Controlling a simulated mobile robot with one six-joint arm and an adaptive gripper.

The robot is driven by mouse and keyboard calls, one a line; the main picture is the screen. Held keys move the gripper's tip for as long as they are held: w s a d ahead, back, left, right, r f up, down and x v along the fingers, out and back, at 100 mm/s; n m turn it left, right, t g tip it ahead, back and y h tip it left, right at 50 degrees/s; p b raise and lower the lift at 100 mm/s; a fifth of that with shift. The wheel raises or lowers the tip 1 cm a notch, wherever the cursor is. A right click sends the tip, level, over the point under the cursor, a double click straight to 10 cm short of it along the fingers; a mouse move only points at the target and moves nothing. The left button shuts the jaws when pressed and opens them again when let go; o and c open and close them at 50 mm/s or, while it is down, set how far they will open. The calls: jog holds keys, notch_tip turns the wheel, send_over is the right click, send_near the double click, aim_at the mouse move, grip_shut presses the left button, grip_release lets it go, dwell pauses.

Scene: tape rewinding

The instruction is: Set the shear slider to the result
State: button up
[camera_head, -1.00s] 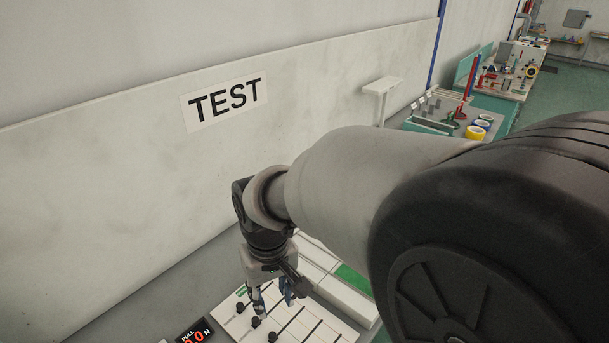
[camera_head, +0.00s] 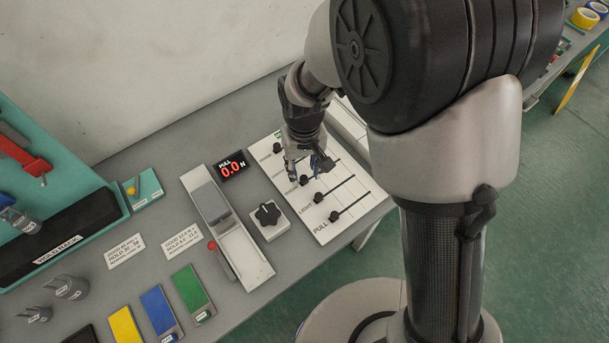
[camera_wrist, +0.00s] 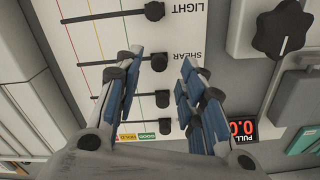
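The slider panel (camera_head: 345,222) is a white board with several dark knobs on straight tracks. In the wrist view, the SHEAR knob (camera_wrist: 158,62) sits at the label end of its track, beside the word SHEAR. My gripper (camera_wrist: 158,62) is open, its blue-padded fingers apart on either side of the SHEAR knob with visible gaps. I cannot tell how far the fingertips are above the panel. In the head view my gripper (camera_head: 306,172) is over the panel and partly hides its upper knobs. A display (camera_head: 230,166) reads PULL 0.0 N.
The LIGHT knob (camera_wrist: 154,11) and other knobs lie close beside the SHEAR knob. A rotary dial (camera_head: 267,213) and a grey-white test fixture (camera_head: 240,250) stand left of the panel.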

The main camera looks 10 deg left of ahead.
aim_at(304, 178)
jog(key=shift+f+b, duration=0.45)
jog(key=shift+f, duration=1.5)
jog(key=shift+c, duration=0.3)
grip_shut()
jog(key=shift+d, duration=0.1)
